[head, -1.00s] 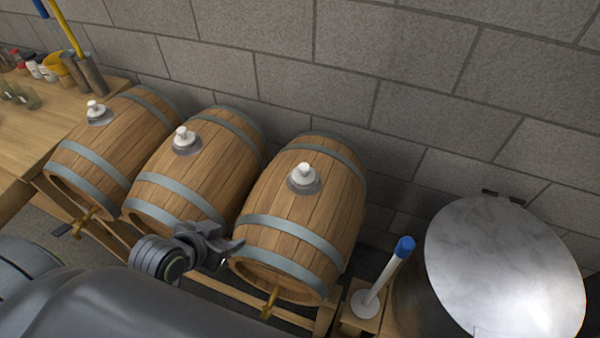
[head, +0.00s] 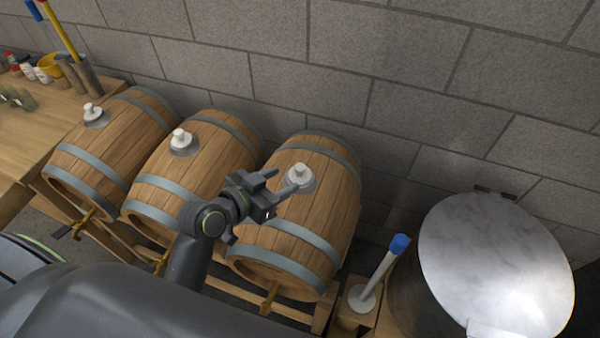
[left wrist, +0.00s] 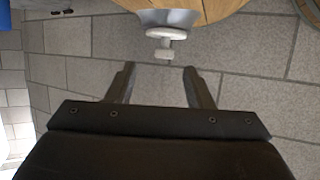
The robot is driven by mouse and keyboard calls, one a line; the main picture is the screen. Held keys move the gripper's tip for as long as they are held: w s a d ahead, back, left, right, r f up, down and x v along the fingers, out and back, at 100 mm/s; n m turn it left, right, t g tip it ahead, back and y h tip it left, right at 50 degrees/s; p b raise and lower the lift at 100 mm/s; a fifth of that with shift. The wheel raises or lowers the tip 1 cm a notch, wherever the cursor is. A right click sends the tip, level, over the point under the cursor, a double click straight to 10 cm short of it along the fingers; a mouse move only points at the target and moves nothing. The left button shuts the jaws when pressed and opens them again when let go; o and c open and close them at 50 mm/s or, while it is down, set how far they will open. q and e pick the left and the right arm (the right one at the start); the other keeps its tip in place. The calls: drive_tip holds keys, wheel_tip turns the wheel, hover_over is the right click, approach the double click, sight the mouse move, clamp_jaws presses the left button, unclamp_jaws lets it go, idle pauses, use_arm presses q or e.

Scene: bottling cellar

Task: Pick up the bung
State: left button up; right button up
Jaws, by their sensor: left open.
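Three wooden barrels lie in a row, each with a white bung in a grey collar on top. The bung (head: 300,171) on the right barrel (head: 318,215) is nearest my left gripper (head: 283,181). The others are the middle bung (head: 180,138) and the left bung (head: 91,110). My left gripper is open and empty, just left of and in front of the right barrel's bung. In the left wrist view a bung (left wrist: 166,36) shows beyond and roughly between the open fingertips (left wrist: 159,69), apart from them. My right gripper is not in view.
A steel drum with a shiny lid (head: 495,255) stands at the right. A blue-topped white rod (head: 380,272) stands between it and the right barrel. A block wall (head: 400,80) rises behind. A wooden bench (head: 30,125) with small items is at the left.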

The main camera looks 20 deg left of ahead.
sight(298, 168)
use_arm(q)
drive_tip(key=shift+x, duration=1.45)
drive_tip(key=x, duration=0.1)
drive_tip(key=p+x, duration=0.2)
drive_tip(key=x, duration=0.1)
drive_tip(key=shift+w+a+r, duration=0.2)
drive_tip(key=shift+w+r, duration=0.1)
drive_tip(key=shift+w, duration=0.05)
drive_tip(key=shift+w+d+f, duration=0.2)
drive_tip(key=shift+w+f, duration=0.05)
drive_tip(key=shift+w, duration=0.15)
drive_tip(key=c, duration=1)
